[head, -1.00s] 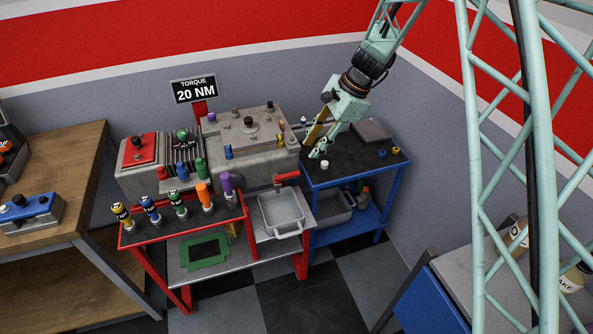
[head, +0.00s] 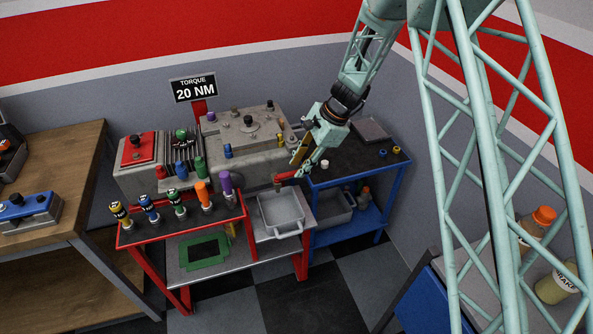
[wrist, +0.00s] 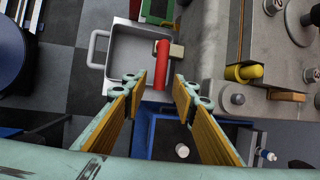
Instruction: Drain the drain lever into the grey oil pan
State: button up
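The drain lever has a red handle (head: 287,175) on a metal fitting at the front lower right of the grey engine block (head: 262,178). In the wrist view the red handle (wrist: 161,65) points toward my gripper (wrist: 160,88). My gripper is open, with gaps on both sides of the handle's near end, which appears between or just beyond the fingertips. In the head view my gripper (head: 300,170) is at the handle's right end. The grey oil pan (head: 283,232) sits below the lever on the red bench's lower shelf; the wrist view also shows the pan (wrist: 98,48).
A blue cart (head: 345,178) stands right of the engine, with a white cap (head: 324,164) on top and a darker grey tray (head: 333,217) below. Several coloured tools stand on the red rack (head: 185,228) at left. A yellow plug (wrist: 243,73) is close to the lever.

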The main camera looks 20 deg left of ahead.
jog(key=shift+x, duration=1.2)
grip_shut()
